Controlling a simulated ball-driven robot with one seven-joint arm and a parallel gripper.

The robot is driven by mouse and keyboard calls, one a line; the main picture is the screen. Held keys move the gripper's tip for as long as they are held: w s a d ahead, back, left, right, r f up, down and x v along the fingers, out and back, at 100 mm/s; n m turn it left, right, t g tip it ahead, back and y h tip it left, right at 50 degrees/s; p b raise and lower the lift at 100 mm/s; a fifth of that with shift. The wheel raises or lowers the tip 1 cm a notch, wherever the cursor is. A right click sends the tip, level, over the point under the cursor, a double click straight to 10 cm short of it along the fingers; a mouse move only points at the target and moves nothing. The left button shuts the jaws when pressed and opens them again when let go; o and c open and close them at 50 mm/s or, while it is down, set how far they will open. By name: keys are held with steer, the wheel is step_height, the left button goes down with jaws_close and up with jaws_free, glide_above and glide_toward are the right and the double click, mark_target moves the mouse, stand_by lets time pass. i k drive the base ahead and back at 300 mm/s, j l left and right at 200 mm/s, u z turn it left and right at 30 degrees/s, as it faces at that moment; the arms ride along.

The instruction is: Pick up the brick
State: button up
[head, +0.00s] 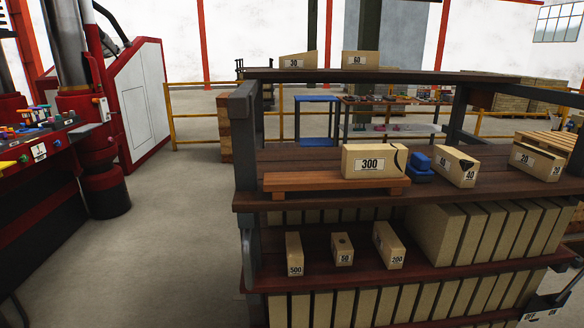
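Several tan bricks with number labels stand on a dark wooden rack. On the middle shelf, the brick marked 300 (368,161) rests on a low reddish plank stand (325,183). Right of it are a brick marked 40 (457,164) and one marked 20 (538,160). On the shelf below stand bricks marked 500 (294,254), 50 (342,249) and 200 (388,246). On the top shelf are bricks marked 30 (299,60) and 60 (360,64). Which one the task means cannot be told. My gripper is not in view.
A small blue object (420,172) lies between the 300 and 40 bricks. Rows of plain bricks (475,235) fill the lower shelves. A dark rack post (244,140) stands at the left end. A red machine (90,130) is at left, with open floor (165,240) between.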

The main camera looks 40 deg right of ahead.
mark_target(461, 170)
steer(key=z, duration=1.5)
